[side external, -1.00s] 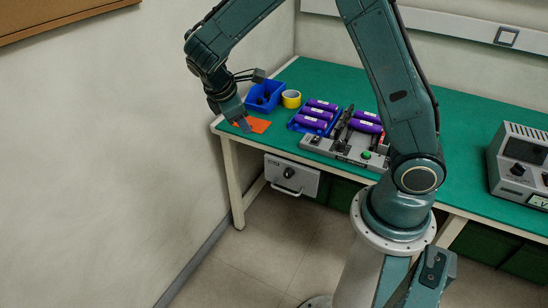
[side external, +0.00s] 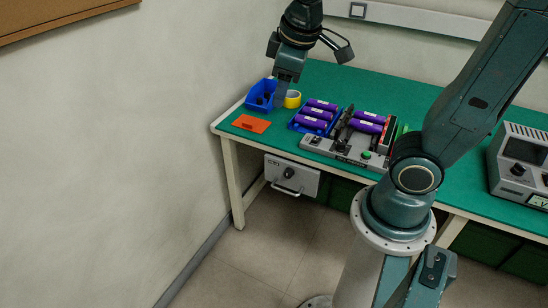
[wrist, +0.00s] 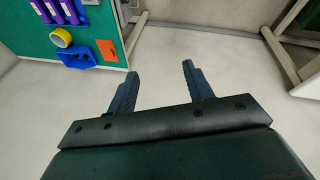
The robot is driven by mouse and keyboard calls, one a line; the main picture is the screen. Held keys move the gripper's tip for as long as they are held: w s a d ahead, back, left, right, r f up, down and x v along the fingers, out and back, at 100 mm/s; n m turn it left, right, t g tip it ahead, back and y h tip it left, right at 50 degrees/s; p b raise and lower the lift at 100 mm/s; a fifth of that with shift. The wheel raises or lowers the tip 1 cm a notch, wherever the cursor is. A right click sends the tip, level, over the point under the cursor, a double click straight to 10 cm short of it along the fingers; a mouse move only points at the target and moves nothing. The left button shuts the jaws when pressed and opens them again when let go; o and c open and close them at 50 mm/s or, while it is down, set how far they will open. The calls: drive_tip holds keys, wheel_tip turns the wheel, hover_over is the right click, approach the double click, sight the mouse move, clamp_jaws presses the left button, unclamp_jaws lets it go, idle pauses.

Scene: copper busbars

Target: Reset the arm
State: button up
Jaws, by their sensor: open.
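My gripper (wrist: 160,85) is open and empty in the wrist view, its two dark fingers well apart with only floor and wall behind them. In the side external view my gripper (side external: 286,95) hangs pointing down in front of the blue bin and the yellow tape roll, and partly covers them. It appears to be above the bench top, touching nothing that I can make out. No copper busbar can be clearly told in either view.
The green bench (side external: 330,78) carries a blue bin (side external: 258,93), a yellow tape roll (side external: 292,99), an orange card (side external: 251,124), purple cells (side external: 314,114) in a blue tray, a grey fixture (side external: 340,147) and a meter box (side external: 520,165). A wall stands close at left.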

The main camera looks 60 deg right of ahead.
drive_tip(key=s+a+r+m+t+y, duration=0.1)
drive_tip(key=s+a+m+t, duration=0.1)
drive_tip(key=s, duration=0.7)
drive_tip(key=shift+s+a+r+m+y, duration=0.3)
drive_tip(key=shift+a+m, duration=0.2)
drive_tip(key=shift+m, duration=0.1)
idle(0.4)
